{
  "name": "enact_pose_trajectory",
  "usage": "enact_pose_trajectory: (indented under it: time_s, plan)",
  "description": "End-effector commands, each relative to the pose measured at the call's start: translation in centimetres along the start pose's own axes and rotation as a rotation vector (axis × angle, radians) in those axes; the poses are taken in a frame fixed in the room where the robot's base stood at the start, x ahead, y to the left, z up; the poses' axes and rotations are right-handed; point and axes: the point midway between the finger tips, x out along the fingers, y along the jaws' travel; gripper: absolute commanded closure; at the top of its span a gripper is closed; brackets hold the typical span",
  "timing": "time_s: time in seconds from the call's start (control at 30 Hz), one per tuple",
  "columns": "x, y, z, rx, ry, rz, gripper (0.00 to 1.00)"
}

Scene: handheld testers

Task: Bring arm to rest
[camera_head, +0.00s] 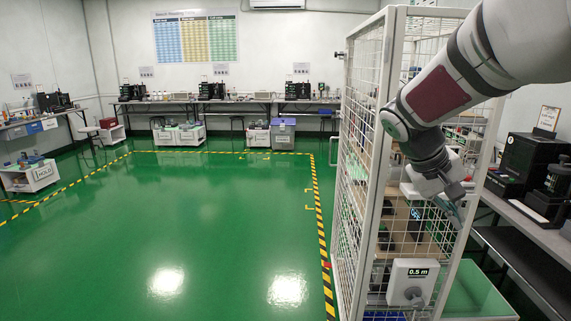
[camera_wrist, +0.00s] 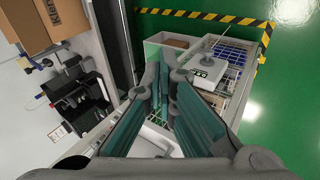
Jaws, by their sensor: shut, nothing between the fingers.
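My arm reaches in from the upper right of the head view, over the white mesh cage. My gripper (camera_head: 452,206) points downward beside the cage's right side. In the wrist view, the fingertips of my gripper (camera_wrist: 168,80) come together, with teal pads on the inner faces. They are shut and hold nothing. From these views I cannot tell how far the fingers are from the cage.
A white mesh cage (camera_head: 397,120) with shelves stands close under my arm. A white box marked 0.5 m (camera_head: 413,280) is at its lower front. A bench with black devices (camera_head: 528,158) is on the right. Open green floor (camera_head: 200,220) lies left, bordered by striped tape.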

Motion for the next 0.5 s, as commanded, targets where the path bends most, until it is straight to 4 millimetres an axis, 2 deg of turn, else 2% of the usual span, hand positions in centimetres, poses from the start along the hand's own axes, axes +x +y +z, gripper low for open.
enact_pose_trajectory:
  time_s: [0.03,0.27,0.5]
  plan:
    - [0.6,-0.7,1.4,0.010,-0.009,-0.041,1.00]
    - [1.2,-3.8,8.2,0.014,-0.050,-0.207,1.00]
    - [1.8,-7.8,15.5,0.000,-0.070,-0.359,1.00]
